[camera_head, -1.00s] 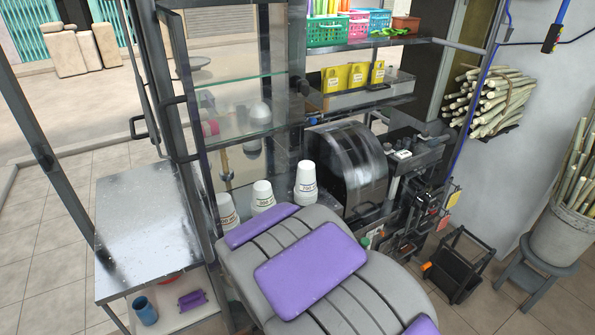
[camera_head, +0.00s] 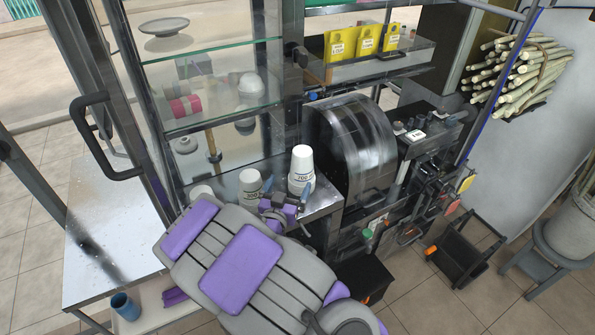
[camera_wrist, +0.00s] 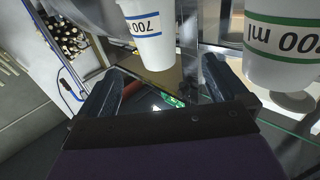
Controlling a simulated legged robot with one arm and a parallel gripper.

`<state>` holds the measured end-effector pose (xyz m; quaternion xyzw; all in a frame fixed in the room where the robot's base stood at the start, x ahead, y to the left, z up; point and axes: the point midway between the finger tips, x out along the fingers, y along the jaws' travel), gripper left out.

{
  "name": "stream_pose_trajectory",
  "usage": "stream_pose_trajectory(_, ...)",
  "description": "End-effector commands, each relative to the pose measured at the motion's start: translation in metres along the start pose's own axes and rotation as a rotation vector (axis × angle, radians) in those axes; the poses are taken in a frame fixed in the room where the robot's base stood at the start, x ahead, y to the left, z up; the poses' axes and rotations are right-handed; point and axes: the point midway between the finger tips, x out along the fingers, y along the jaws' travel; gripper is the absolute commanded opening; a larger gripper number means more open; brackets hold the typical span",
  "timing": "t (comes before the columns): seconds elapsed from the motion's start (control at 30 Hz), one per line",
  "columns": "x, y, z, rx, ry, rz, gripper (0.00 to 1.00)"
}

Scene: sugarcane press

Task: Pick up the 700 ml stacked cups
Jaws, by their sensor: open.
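The 700 ml stacked cups (camera_head: 302,164) are white with a dark printed label and stand upright at the right end of a row on the metal counter. In the wrist view the 700 cup (camera_wrist: 148,38) has a blue band, appears upside down, and lies ahead between the finger directions. My gripper (camera_head: 285,198) is open and empty, just in front of the counter edge near these cups. In the wrist view my gripper (camera_wrist: 163,68) shows both dark fingers spread apart, with no cup visibly clamped. Contact cannot be told.
Another white cup stack (camera_head: 251,186) stands close left; in the wrist view a green-banded cup (camera_wrist: 283,42) is at right. A third stack (camera_head: 201,192) is partly hidden by my arm. A dark rounded press housing (camera_head: 350,150) stands right; glass shelves (camera_head: 215,120) rise behind.

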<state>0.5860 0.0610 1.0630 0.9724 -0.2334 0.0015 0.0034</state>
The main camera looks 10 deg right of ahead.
Motion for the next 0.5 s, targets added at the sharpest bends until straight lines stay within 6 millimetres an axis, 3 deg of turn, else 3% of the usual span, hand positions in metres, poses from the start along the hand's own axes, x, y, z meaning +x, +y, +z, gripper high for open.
stream_pose_trajectory(0.5, 0.067, -0.002, -0.001, -0.005, 0.002, 0.003, 1.0)
